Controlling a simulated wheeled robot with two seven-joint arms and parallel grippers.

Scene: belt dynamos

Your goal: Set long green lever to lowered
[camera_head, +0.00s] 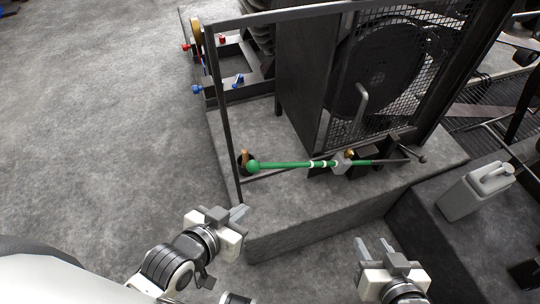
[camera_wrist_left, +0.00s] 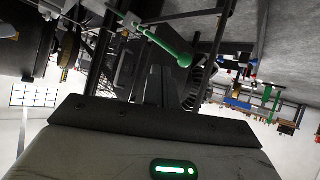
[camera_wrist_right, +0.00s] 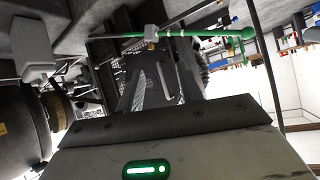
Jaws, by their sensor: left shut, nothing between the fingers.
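The long green lever (camera_head: 290,165) runs almost level across the front of the caged machine in the head view. Its green ball end is at the left, beside a frame post, and its pivot end is at the right. The lever also shows in the left wrist view (camera_wrist_left: 155,38) and the right wrist view (camera_wrist_right: 205,33). My left gripper (camera_head: 239,214) is shut and empty, below and in front of the ball end, apart from it. My right gripper (camera_head: 374,247) looks open and empty, below the lever's right part and not touching it.
A mesh-guarded wheel (camera_head: 378,65) stands behind the lever on a concrete plinth (camera_head: 300,222). A dark frame post (camera_head: 222,115) rises near the ball. A grey jug (camera_head: 476,191) stands on a dark block at the right. Open floor (camera_head: 90,130) lies to the left.

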